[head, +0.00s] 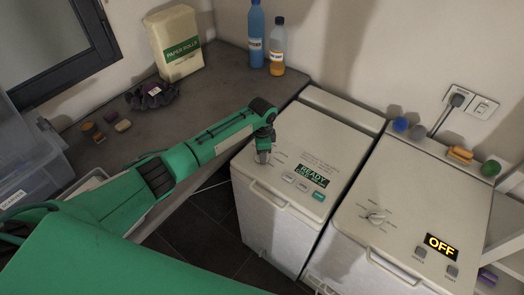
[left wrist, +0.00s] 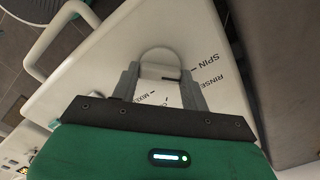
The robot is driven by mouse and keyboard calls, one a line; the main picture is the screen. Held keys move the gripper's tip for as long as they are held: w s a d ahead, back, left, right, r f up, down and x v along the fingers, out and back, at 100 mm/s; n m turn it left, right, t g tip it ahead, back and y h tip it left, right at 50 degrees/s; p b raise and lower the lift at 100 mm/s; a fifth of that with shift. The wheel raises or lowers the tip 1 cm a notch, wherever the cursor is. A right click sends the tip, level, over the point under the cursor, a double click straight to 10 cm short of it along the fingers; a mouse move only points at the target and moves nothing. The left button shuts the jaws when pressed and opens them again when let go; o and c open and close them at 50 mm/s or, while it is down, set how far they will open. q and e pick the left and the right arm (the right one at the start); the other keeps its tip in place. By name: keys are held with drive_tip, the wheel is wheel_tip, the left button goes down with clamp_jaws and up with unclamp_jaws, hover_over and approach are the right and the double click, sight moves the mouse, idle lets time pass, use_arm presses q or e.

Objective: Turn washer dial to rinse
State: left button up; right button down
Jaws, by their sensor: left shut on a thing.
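In the left wrist view, my gripper (left wrist: 162,78) is shut on the pale round dial (left wrist: 158,58), one finger on each side. SPIN (left wrist: 203,63) and RINSE (left wrist: 207,82) are printed beside the dial. A dark mark on the dial lies near the SPIN line; its exact setting is hard to tell. My right gripper is out of view.
The right toploader (head: 410,215) shows OFF and has its own dial (head: 377,216). A dark counter (head: 215,80) behind holds paper rolls (head: 175,42), a blue bottle (head: 256,35) and an orange bottle (head: 277,50). Small items lie behind the right toploader.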

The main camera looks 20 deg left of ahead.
use_arm(q)
drive_tip(key=o, duration=1)
drive_tip(key=shift+r, duration=0.1)
wheel_tip(320, 180, up, 14)
drive_tip(key=b, duration=0.3)
drive_tip(key=shift+b, duration=0.35)
drive_tip(key=shift+f, duration=0.2)
